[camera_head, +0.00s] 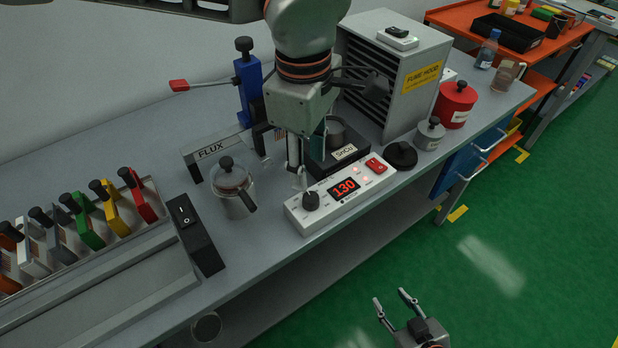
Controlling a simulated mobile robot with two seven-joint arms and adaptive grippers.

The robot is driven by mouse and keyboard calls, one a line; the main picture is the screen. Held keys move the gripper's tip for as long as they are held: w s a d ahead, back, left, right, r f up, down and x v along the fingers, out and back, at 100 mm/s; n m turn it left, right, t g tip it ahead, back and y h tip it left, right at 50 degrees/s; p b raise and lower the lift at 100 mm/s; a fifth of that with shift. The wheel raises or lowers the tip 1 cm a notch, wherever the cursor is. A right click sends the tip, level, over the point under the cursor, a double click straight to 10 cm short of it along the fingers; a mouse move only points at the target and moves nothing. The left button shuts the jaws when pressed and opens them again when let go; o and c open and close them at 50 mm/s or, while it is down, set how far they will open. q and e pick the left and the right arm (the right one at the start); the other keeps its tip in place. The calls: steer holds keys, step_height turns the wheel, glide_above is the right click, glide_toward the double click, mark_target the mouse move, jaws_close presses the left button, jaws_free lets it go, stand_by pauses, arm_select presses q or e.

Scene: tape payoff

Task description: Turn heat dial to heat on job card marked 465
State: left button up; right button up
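The white heat control box (345,200) stands near the front edge of the bench, with a red display (345,188) reading 130. Its black heat dial (311,201) is at the left end, and a red switch (376,165) is at the right end. My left gripper (299,176) points down just behind and above the dial; one pale finger shows clearly, and its opening is hard to make out. It appears apart from the dial. My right gripper (394,304) is open and empty over the green floor. I cannot make out a job card marked 465.
A black SnCu pot (338,160) stands behind the control box. The fume hood (405,85), a red canister (455,105) and a grey weight (429,134) are to the right.

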arm_select(q)
steer(key=shift+s+r, duration=0.1)
steer(key=shift+r, duration=1.6)
steer(key=shift+f, duration=0.1)
